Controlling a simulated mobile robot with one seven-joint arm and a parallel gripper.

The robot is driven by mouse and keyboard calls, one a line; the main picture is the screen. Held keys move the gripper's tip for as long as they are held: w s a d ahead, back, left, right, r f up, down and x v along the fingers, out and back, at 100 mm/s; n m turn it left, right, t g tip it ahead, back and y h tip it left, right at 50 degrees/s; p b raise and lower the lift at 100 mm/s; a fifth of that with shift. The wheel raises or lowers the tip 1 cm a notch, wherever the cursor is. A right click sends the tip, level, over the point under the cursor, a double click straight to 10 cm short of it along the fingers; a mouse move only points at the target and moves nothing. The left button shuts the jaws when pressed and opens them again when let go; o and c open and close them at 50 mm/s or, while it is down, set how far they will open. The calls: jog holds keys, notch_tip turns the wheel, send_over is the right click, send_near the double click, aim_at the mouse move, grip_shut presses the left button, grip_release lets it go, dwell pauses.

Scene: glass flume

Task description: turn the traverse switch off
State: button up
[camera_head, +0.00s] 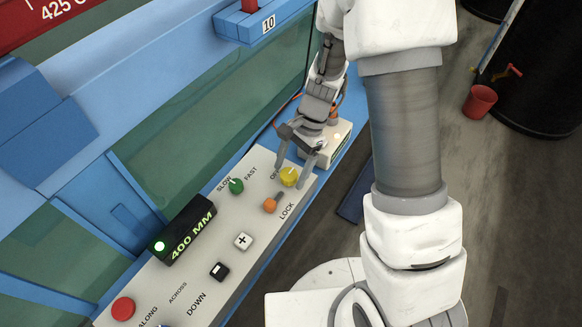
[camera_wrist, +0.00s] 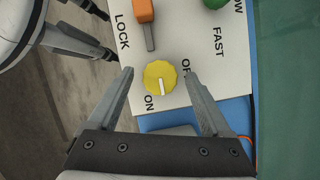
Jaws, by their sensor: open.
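The yellow round knob (camera_head: 289,177) with ON and OFF marks sits at the far end of the grey control panel. I take it to be the traverse switch. In the wrist view the knob (camera_wrist: 159,79) has a white pointer line aimed down in the picture, close to ON; OFF is at its right, partly hidden by a finger. My gripper (camera_head: 291,169) is open, with its fingers either side of the knob in both views. The gripper also shows in the wrist view (camera_wrist: 160,73). I cannot tell whether the fingertips touch the knob or are still above it.
An orange LOCK lever (camera_wrist: 144,14) is close beside the knob. A green SLOW/FAST knob (camera_head: 236,186), a 400 MM display (camera_head: 188,233), plus (camera_head: 243,241) and minus (camera_head: 220,271) buttons and a red button (camera_head: 123,308) share the panel. Flume glass (camera_head: 190,130) rises behind.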

grip_shut()
dwell(0.3)
jog(key=n+h, duration=0.1)
jog(key=n, duration=0.2)
jog(key=shift+w+a+n+g, duration=0.1)
jog(key=shift+w+n+g, duration=0.05)
jog(key=shift+n+g, duration=0.25)
jog(key=n+h, duration=0.1)
jog(key=n, duration=0.3)
jog(key=shift+a+n+g+h, duration=0.15)
jog(key=shift+n+g+h, duration=0.15)
jog(key=shift+g+h, duration=0.1)
jog(key=n+h, duration=0.1)
jog(key=n, duration=0.3)
jog(key=shift+a+n+h+b, duration=0.1)
jog(key=shift+n+h+b, duration=0.2)
jog(key=shift+h, duration=0.1)
jog(key=shift+a+n+t+h, duration=0.15)
jog(key=shift+n+h, duration=0.25)
jog(key=shift+n, duration=0.85)
jog(key=shift+n+t+h, duration=0.25)
jog(key=shift+n+h, duration=0.15)
jog(key=shift+n, duration=0.85)
